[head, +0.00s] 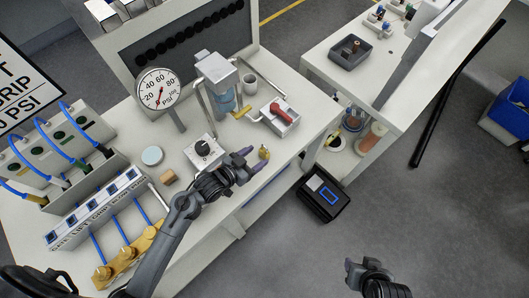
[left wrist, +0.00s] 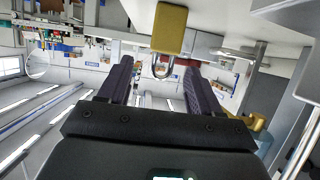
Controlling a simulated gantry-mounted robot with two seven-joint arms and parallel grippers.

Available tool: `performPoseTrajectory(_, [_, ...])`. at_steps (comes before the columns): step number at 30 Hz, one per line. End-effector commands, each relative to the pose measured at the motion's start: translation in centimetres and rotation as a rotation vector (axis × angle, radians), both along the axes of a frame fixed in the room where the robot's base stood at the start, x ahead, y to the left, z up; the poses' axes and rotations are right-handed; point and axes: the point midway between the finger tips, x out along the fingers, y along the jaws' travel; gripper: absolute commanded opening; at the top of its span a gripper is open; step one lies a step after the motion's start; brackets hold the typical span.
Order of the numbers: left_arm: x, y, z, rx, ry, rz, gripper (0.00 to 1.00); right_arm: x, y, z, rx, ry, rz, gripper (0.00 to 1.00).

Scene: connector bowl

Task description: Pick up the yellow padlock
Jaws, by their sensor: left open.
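The yellow padlock (head: 264,153) is at the front edge of the white workbench in the head view. In the left wrist view the padlock (left wrist: 169,30) shows its yellow body at the top, with its grey shackle pointing down toward the gap between my fingers. My left gripper (head: 246,160) is open, with its fingertips just left of the padlock and apparently clear of it. In the left wrist view the two dark fingers stand apart with nothing held between them. My right gripper (head: 357,272) is at the bottom of the head view, away from the padlock; its jaw opening is unclear.
A grey box with a black dial (head: 203,149) stands just behind my left gripper. A red-handled device (head: 281,114), a bottle stand (head: 222,90) and a pressure gauge (head: 159,91) are further back. A black case (head: 322,195) lies on the floor to the right.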

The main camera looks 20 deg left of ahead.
Motion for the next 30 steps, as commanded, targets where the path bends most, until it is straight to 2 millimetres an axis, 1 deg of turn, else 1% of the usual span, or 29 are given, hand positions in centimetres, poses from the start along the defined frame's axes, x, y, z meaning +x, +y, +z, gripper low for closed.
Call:
performPoseTrajectory(5, [0.9, -0.3, -0.1, -0.002, 0.000, 0.001, 0.64, 0.0, -0.2, 0.0, -0.007, 0.000, 0.004, 0.43])
performPoseTrajectory(12, [3.8, -1.0, -0.7, -0.002, -0.001, 0.001, 0.64, 0.0, -0.4, 0.0, -0.013, 0.001, 0.007, 0.43])
performPoseTrajectory(15, [4.6, -1.4, -1.2, 0.000, 0.000, 0.001, 0.64, 0.0, -0.4, 0.0, -0.013, 0.001, 0.007, 0.43])
performPoseTrajectory(18, [5.0, -1.5, -1.4, 0.001, 0.001, 0.001, 0.64, 0.0, -0.4, -0.1, -0.013, 0.001, 0.006, 0.43])
performPoseTrajectory(25, [5.1, -1.6, -1.5, 0.001, 0.001, 0.001, 0.64, 0.0, -0.2, -0.1, -0.008, 0.002, 0.003, 0.43])
performPoseTrajectory(26, [5.1, -1.6, -1.5, 0.001, 0.001, 0.001, 0.62, 0.0, -0.2, -0.1, -0.008, 0.002, 0.003, 0.43])
performPoseTrajectory(30, [5.1, -1.6, -1.5, 0.000, 0.001, 0.000, 0.41, 0.0, -0.1, 0.0, -0.004, 0.001, 0.001, 0.43])
